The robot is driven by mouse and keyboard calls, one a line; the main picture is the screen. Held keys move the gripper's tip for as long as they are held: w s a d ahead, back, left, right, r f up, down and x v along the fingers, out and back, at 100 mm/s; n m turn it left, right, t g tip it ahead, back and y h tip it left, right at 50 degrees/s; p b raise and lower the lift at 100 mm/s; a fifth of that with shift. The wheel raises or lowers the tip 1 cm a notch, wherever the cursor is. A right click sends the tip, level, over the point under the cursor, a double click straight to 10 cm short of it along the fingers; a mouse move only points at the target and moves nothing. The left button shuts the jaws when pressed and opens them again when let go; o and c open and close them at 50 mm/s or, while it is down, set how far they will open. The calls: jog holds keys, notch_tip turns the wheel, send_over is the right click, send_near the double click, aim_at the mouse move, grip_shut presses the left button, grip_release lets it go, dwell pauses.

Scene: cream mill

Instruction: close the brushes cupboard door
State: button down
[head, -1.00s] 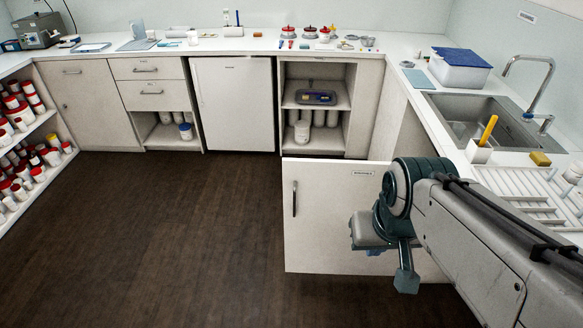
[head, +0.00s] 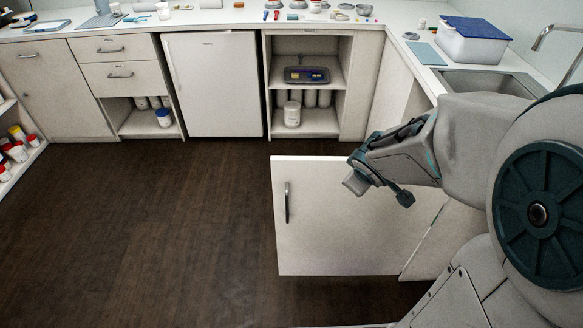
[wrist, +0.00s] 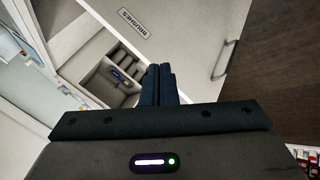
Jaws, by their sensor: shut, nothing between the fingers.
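The brushes cupboard door (head: 325,235) is a white panel with a dark bar handle (head: 287,203), standing open into the room from the right-hand counter. In the wrist view its label reads BRUSHES (wrist: 133,22), and the handle (wrist: 222,60) shows at right. In the head view my arm covers the label. My gripper (head: 404,198) is in front of the door's upper right part; whether it touches the panel I cannot tell. In the wrist view its dark fingers (wrist: 158,82) are together and empty. The cupboard's inside is hidden.
Open shelves (head: 307,120) with a tray (head: 307,75) and white jars stand behind the door. A white fridge (head: 212,85) is left of them. The counter with a blue-lidded box (head: 480,42) runs along the right. The dark floor (head: 150,220) left of the door is clear.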

jog(key=a+f+n+g+y+b, duration=0.1)
jog(key=a+f+n+y+b, duration=0.35)
jog(key=f, duration=0.45)
jog(key=a+f+n+g+y+b, duration=0.1)
jog(key=a+f+n+y, duration=0.2)
jog(key=a+f+n, duration=0.35)
jog(key=w+a+f+m+b, duration=0.1)
jog(key=w+a+f+b, duration=0.2)
jog(key=w+a+f, duration=0.2)
jog(key=shift+w+f+b, duration=0.3)
jog(key=shift+w+f, duration=1.45)
jog(key=shift+f, duration=0.3)
jog(key=shift+h, duration=0.25)
